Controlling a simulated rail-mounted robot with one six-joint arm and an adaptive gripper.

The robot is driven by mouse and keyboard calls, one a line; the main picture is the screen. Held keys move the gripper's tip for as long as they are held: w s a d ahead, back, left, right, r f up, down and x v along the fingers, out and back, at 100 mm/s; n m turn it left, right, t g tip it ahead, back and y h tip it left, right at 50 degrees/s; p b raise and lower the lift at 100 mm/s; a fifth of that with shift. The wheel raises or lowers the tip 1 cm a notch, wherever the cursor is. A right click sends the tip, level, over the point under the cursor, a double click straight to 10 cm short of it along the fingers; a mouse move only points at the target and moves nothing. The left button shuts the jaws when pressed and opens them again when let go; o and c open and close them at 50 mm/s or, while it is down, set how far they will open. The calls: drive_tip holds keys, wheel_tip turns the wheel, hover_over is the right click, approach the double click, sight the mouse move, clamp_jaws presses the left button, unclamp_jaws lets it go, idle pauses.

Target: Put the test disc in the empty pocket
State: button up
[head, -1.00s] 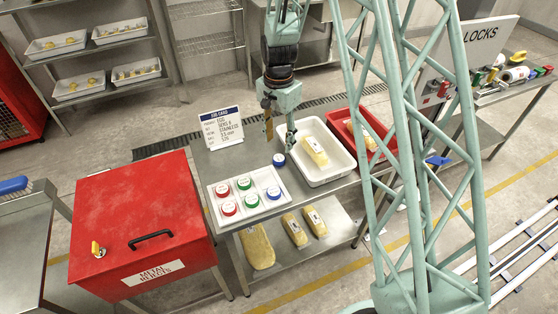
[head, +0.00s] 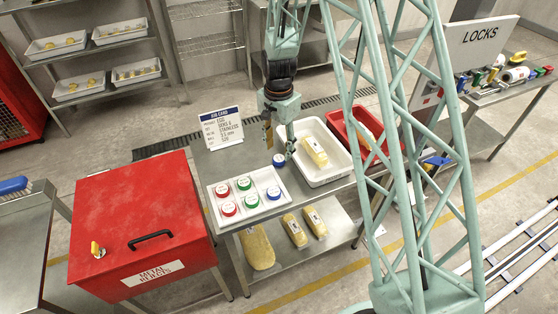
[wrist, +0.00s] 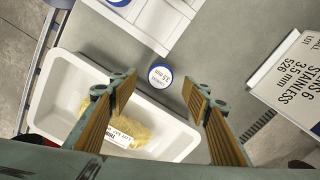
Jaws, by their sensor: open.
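The test disc (head: 279,160), blue-rimmed with a white printed top, lies flat on the steel table beside the white pocket tray (head: 213,193). It also shows in the wrist view (wrist: 160,75), where it lies beyond the gap between my fingertips. The tray holds two red, two green and one blue disc (head: 274,193). Its far right pocket (head: 263,176) looks empty. My gripper (head: 279,144) is open and empty above the table, close to the test disc. In the wrist view my gripper (wrist: 160,92) has its ribbed fingers wide apart, not touching the disc.
A white tub (head: 323,180) with a yellow pack stands right of the disc; a red tub (head: 338,124) is beyond it. A sign card (head: 221,127) stands behind the pocket tray. The red metal rejects box (head: 140,220) is at left. Bare table lies around the disc.

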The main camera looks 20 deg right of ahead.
sight(278, 158)
drive_tip(key=shift+f, duration=2.35)
drive_tip(key=shift+c, duration=0.8)
drive_tip(key=c, duration=0.8)
